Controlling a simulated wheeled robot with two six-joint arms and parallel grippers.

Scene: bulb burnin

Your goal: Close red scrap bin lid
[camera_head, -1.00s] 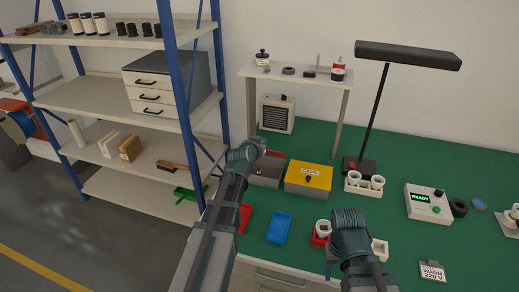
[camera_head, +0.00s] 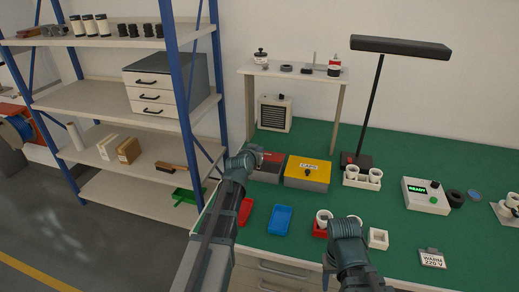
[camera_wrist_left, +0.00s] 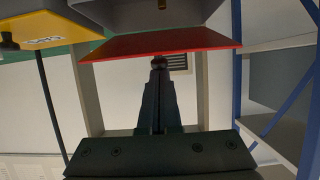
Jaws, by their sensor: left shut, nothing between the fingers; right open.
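The red lid (camera_head: 273,161) is over the grey bin (camera_head: 264,176) at the back left of the green bench. The lid fills the upper middle of the left wrist view (camera_wrist_left: 160,44), with the grey bin body (camera_wrist_left: 150,14) beyond it in that upside-down picture. My left gripper (camera_wrist_left: 160,66) is shut and empty, its tips at the lid's outer side by a small dark knob; I cannot tell if they touch. In the head view it (camera_head: 259,151) is at the lid's left back. My right gripper (camera_head: 329,262) is open near the bench front, mostly hidden by its arm.
A yellow-lidded CAPS bin (camera_head: 307,171) stands right beside the red-lidded one. A blue tray (camera_head: 280,220) and a red tray (camera_head: 244,212) lie in front. A lamp (camera_head: 372,110) and shelf (camera_head: 295,72) stand behind. A blue-posted rack (camera_head: 178,90) is at the left.

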